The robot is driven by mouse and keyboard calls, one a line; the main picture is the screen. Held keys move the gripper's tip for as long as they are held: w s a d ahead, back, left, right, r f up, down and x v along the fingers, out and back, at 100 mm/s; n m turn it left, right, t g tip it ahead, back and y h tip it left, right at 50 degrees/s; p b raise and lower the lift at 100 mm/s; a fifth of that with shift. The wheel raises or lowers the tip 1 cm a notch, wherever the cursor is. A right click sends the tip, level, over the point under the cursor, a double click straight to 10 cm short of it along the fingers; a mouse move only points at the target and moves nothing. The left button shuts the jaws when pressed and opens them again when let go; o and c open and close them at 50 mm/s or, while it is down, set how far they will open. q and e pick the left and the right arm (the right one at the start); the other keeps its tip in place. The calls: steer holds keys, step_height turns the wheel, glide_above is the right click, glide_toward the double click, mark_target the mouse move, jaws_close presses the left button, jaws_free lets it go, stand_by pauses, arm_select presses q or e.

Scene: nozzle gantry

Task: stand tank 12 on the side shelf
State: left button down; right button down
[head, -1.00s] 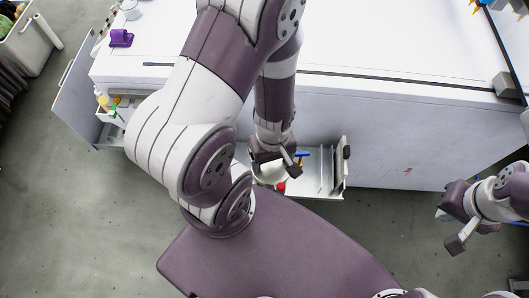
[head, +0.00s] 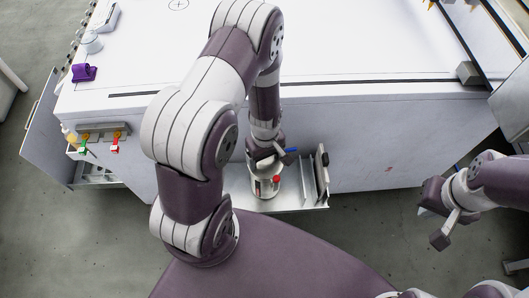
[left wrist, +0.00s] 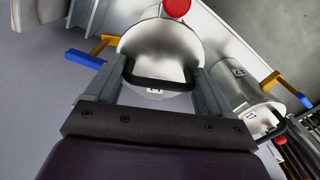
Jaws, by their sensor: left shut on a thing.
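My left gripper (head: 266,158) points down at the side shelf (head: 305,198). In the left wrist view its two fingers (left wrist: 155,92) are shut on the black handle of a metal tank (left wrist: 160,52) with a red knob. In the head view this tank (head: 265,187) is upright under the gripper, over or on the shelf; I cannot tell if its base touches. Its label is too small to read. A second metal tank (left wrist: 238,92) with a black handle and a label is to the right in the wrist view. My right gripper (head: 440,215) is open and empty, over the floor.
An upright plate (head: 322,170) stands at the shelf's right end. Yellow levers with blue ends (left wrist: 85,58) flank the tanks. At the left, red and green handled valves (head: 116,143) sit by an open panel (head: 45,135). A purple part (head: 84,72) lies on the white table.

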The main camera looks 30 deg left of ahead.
arm_select(q)
steer(key=shift+w+f, duration=0.15)
steer(key=shift+f, duration=0.45)
jaws_free()
steer(key=s+d+r+m+p, duration=0.1)
steer(key=r+m, duration=0.4)
steer(key=r, duration=0.6)
steer(key=s+d+r+m+t+p, duration=0.1)
steer(key=s+r+m, duration=0.3)
steer(key=r, duration=0.7)
steer(key=shift+d+r+m+t, duration=0.3)
steer(key=shift+r+m, duration=0.1)
steer(key=shift+m, duration=0.6)
